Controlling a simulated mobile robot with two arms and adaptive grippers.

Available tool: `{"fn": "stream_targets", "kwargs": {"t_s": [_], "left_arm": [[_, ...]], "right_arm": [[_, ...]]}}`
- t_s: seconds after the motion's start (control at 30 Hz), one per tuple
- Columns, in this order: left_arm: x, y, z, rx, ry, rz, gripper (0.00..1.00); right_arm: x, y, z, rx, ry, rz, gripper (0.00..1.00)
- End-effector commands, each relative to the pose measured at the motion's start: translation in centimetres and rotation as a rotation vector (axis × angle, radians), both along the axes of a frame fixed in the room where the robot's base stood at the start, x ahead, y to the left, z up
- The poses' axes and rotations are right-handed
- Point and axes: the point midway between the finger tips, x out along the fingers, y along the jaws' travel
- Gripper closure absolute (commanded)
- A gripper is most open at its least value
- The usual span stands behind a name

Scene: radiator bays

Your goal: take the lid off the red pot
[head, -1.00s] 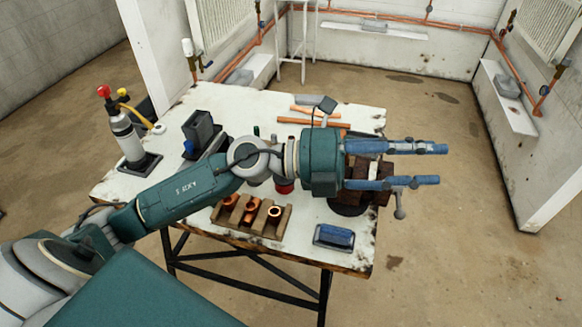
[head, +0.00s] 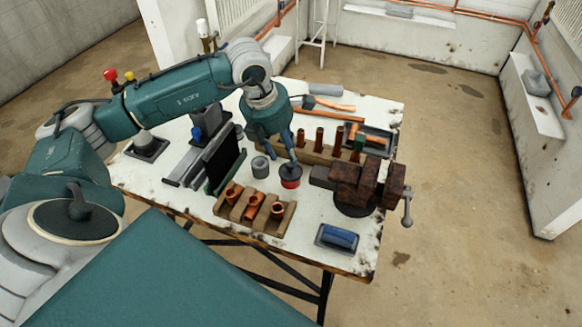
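The red pot (head: 290,184) stands on the workbench, left of the rusty vise, with a dark lid (head: 286,171) on its top. My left gripper (head: 291,157) points down right over the pot, its blue fingertips at or just above the lid. The fingers overlap in this view, so I cannot tell whether they are apart or closed, or whether they touch the lid. My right gripper is not in view.
The vise (head: 358,185) stands close right of the pot. A grey can (head: 261,166) is just left of it. A wooden rack with copper fittings (head: 255,210) lies in front, and another rack with upright copper pieces (head: 322,152) behind. A blue-topped brush or block (head: 337,237) lies at the front edge.

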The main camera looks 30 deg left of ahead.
Motion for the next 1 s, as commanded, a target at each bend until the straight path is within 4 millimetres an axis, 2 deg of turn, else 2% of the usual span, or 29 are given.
{"fn": "stream_targets", "kwargs": {"t_s": [0.17,0.33,0.5,0.77,0.93,1.0], "left_arm": [[0.3,-0.2,-1.1,-0.003,0.002,0.000,0.60],[1.0,-0.2,-3.5,-0.004,0.005,0.000,0.60],[1.5,-0.4,-5.4,-0.004,0.001,-0.001,0.60],[1.6,-0.3,-5.7,-0.002,-0.001,-0.002,0.60],[1.6,-0.3,-5.7,-0.003,-0.001,-0.002,0.94],[1.6,-0.3,-5.7,-0.003,-0.001,-0.002,0.96]], "right_arm": [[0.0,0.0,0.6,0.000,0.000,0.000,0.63],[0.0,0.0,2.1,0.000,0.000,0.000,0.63],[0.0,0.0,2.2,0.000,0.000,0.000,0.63],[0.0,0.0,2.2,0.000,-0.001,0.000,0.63],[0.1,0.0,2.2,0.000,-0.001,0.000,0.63],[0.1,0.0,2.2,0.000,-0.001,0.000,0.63]]}}
